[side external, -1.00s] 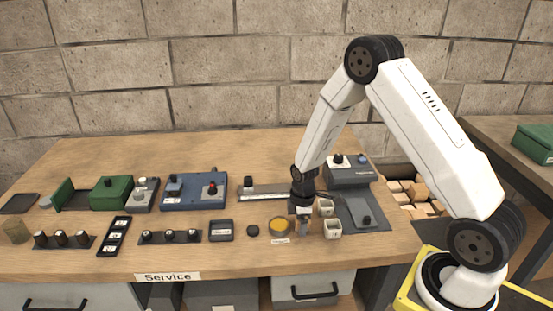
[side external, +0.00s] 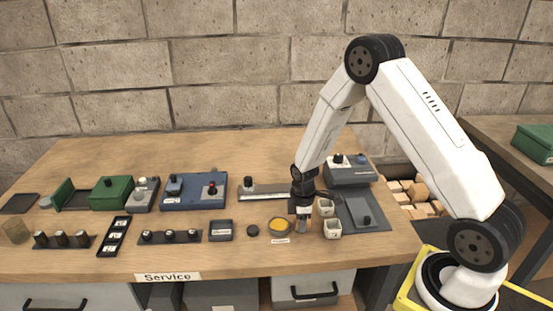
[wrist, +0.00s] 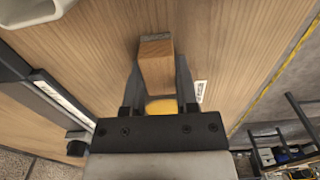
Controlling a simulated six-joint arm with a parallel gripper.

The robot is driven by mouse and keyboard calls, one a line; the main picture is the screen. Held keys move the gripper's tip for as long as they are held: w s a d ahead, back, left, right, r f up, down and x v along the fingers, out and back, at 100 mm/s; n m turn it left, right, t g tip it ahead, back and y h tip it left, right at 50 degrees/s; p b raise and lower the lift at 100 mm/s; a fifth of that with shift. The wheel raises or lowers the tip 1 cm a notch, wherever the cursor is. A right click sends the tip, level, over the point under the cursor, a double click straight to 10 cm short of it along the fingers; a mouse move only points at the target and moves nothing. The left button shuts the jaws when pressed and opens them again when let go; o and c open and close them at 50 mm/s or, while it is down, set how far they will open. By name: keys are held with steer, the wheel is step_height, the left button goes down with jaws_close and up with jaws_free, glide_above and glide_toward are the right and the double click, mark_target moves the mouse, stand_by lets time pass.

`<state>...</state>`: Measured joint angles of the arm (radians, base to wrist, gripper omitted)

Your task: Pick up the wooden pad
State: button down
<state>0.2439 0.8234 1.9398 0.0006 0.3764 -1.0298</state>
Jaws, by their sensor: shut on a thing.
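The wooden pad (wrist: 157,70) is a small light-brown block with a grey end face, seen in the wrist view. My gripper (wrist: 159,62) is shut on it, with a dark finger against each long side. In the side external view my gripper (side external: 302,222) points down near the front of the bench, between a round dish with yellow contents (side external: 278,226) and two white cups. The pad is hard to make out there, mostly hidden by the fingers. I cannot tell whether it touches the bench.
White cups (side external: 332,228) (side external: 325,207) stand close to the right of my gripper. A grey plate with a black knob (side external: 366,218) lies further right. A small black puck (side external: 252,230) and a dark square tray (side external: 221,231) are to the left. A long grey rail (side external: 270,191) lies behind.

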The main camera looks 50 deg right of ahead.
steer(key=shift+r, duration=0.1)
steer(key=shift+r, duration=0.7)
steer(key=s+a+r, duration=0.2)
steer(key=s+r, duration=0.9)
steer(key=s, duration=0.2)
steer(key=shift+s+a+r, duration=0.2)
steer(key=shift+s+a, duration=0.15)
steer(key=shift+s, duration=0.05)
